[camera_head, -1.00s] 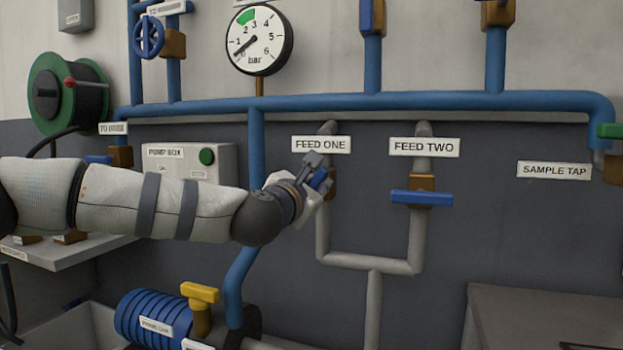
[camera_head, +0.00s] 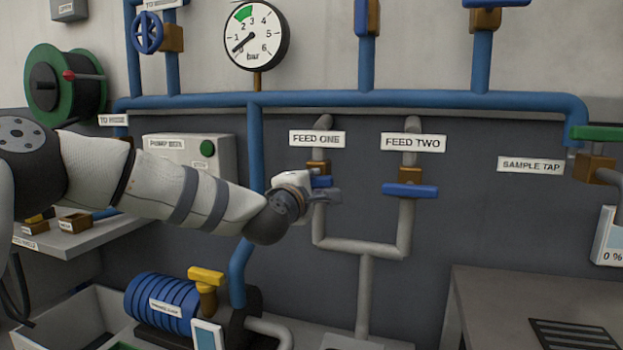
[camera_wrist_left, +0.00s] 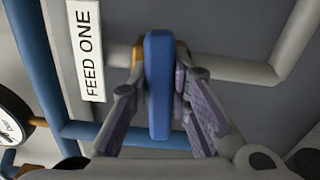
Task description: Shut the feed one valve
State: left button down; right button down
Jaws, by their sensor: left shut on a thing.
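The feed one valve has a brown body (camera_head: 319,167) on a grey vertical pipe, under the FEED ONE label (camera_head: 317,139). Its blue lever handle (camera_head: 321,181) lies about level, crosswise to the pipe. My left gripper (camera_head: 325,194) is at this handle and partly covers it. In the left wrist view the blue handle (camera_wrist_left: 159,88) stands between the two fingers, which are shut on it, and crosses the grey pipe. My right gripper is not in view.
The feed two valve (camera_head: 410,190), with a similar level blue handle, is just to the right. A blue vertical pipe (camera_head: 256,140) runs behind my left forearm. A pressure gauge (camera_head: 255,36) is above. A grey table (camera_head: 490,300) stands at lower right.

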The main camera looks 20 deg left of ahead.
pick_arm(q)
jog(key=shift+m, duration=0.8)
jog(key=c, duration=1.5)
grip_release()
jog(key=s, duration=1.2)
jog(key=shift+a, duration=0.2)
